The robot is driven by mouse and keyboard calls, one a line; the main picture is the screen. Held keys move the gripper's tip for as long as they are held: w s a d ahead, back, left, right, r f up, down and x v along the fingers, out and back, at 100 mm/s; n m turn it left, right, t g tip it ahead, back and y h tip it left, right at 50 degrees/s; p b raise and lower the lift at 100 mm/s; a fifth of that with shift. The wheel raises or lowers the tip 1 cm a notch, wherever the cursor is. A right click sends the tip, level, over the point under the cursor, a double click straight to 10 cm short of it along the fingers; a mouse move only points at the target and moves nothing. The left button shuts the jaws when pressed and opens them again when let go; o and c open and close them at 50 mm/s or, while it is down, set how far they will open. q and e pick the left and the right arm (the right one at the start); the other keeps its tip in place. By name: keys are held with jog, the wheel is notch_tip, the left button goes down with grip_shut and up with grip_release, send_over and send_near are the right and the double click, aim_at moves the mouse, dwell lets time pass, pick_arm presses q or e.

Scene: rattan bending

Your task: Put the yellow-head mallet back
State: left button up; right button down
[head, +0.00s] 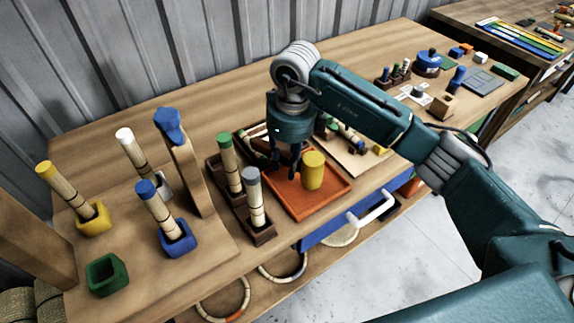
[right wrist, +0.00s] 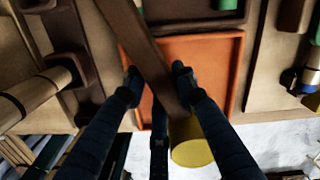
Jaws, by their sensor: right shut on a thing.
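The yellow-head mallet shows its yellow cylindrical head (head: 313,170) in front of the orange tray (head: 301,214) in the head view. My right gripper (head: 285,168) is shut on its brown handle, which shows between the fingers in the right wrist view (right wrist: 157,62). The yellow head (right wrist: 192,152) lies at the bottom of that view, overlapping the tray's near edge. The mallet appears to be held over the tray, but its height is hard to tell. The handle is mostly hidden by the gripper in the head view. My left gripper is out of view.
A dark rack with green-topped (head: 229,165) and grey-topped (head: 254,197) rods stands left of the tray. Further left are a yellow socket (head: 95,222), a blue socket (head: 178,242) and an empty green socket (head: 106,274). A board with small parts lies right of the tray.

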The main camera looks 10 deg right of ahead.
jog(key=shift+f, duration=0.9)
jog(key=c, duration=1.4)
grip_release()
jog(key=shift+f, duration=0.1)
